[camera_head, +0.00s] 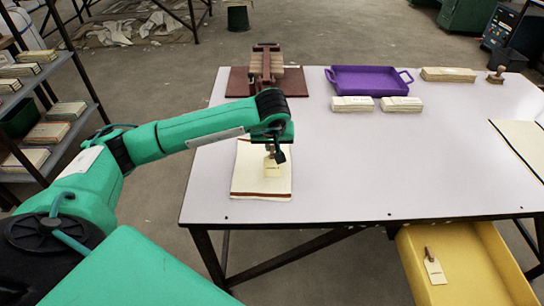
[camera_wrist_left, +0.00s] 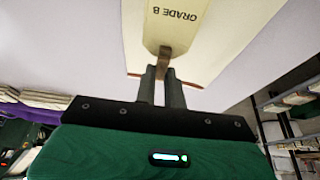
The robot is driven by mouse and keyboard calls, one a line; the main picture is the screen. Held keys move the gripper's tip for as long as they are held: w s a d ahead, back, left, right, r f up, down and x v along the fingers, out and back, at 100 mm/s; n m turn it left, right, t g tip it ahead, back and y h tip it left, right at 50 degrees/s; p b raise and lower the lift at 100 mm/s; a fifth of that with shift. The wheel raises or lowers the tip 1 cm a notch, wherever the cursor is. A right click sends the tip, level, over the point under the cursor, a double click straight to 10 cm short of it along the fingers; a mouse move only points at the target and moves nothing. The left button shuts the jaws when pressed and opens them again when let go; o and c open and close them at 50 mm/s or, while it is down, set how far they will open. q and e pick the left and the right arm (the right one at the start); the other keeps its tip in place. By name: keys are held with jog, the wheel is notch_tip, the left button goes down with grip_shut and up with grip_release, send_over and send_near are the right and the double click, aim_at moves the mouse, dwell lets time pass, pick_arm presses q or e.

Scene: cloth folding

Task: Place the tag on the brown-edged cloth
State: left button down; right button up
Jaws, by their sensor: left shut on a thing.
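The brown-edged cloth (camera_head: 245,182) lies folded flat at the table's front left corner, cream with a brown stripe near its front edge. My left gripper (camera_head: 271,154) is above it, fingers pointing down, shut on a cream tag (camera_head: 272,169). In the left wrist view the tag (camera_wrist_left: 172,28) reads "GRADE B", and its brown end is between the closed fingers (camera_wrist_left: 164,75). The cloth (camera_wrist_left: 228,35) shows behind the tag there. I cannot tell whether the tag touches the cloth. My right gripper is not in view.
A purple tray (camera_head: 368,70), folded cloth stacks (camera_head: 352,104) and a brown press-like stand (camera_head: 238,83) are at the table's back. Another cloth (camera_head: 520,140) lies at right. A yellow bin (camera_head: 415,262) below the front edge holds another tag (camera_head: 434,270). The table's middle is clear.

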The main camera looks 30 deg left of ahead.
aim_at(272, 157)
pick_arm(q)
jog(key=shift+f, duration=2.35)
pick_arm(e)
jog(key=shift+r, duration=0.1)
pick_arm(q)
jog(key=shift+f, duration=0.1)
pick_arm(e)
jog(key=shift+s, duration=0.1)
pick_arm(q)
jog(key=shift+f+b, duration=0.1)
jog(key=shift+b, duration=0.2)
jog(key=c, duration=1.7)
grip_release()
jog(key=shift+s, duration=0.1)
jog(key=shift+c, duration=0.2)
jog(key=shift+o, duration=1.3)
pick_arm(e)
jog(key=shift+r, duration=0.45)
